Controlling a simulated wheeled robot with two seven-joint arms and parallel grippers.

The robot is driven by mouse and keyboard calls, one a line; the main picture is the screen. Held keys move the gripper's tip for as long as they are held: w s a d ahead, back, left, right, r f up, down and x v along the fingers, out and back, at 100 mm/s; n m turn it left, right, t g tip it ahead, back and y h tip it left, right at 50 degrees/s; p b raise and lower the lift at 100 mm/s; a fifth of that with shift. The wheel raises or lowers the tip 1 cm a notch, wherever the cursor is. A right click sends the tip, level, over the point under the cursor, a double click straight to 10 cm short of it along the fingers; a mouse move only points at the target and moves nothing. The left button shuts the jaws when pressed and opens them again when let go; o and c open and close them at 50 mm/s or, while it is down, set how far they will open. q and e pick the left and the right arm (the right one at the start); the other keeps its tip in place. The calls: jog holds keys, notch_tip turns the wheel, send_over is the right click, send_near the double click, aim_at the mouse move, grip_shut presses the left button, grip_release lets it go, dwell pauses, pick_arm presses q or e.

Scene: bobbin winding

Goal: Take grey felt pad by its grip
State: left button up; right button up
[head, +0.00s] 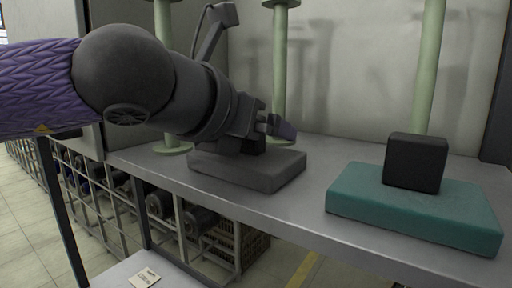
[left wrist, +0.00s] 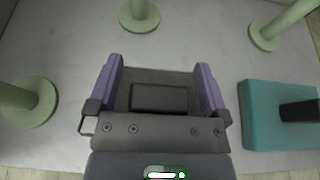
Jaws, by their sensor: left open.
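The grey felt pad (head: 248,171) lies flat on the grey shelf, left of the teal pad. It also shows in the left wrist view (left wrist: 158,76). Its dark block grip (left wrist: 160,98) stands on top and is mostly hidden behind my gripper in the head view. My left gripper (head: 268,131) is open and right above the pad. In the left wrist view its two purple fingers (left wrist: 158,85) are on either side of the grip, with a gap on each side. I cannot tell how far down the fingers reach. My right gripper is not in view.
A teal pad (head: 415,208) with a black block grip (head: 415,162) lies to the right on the shelf (head: 320,208). Pale green posts (head: 279,80) on round bases stand behind and to the left. Wire racks with dark rolls (head: 160,204) are below the shelf.

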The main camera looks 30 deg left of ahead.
pick_arm(q)
jog(key=c, duration=1.3)
jog(key=shift+r, duration=0.1)
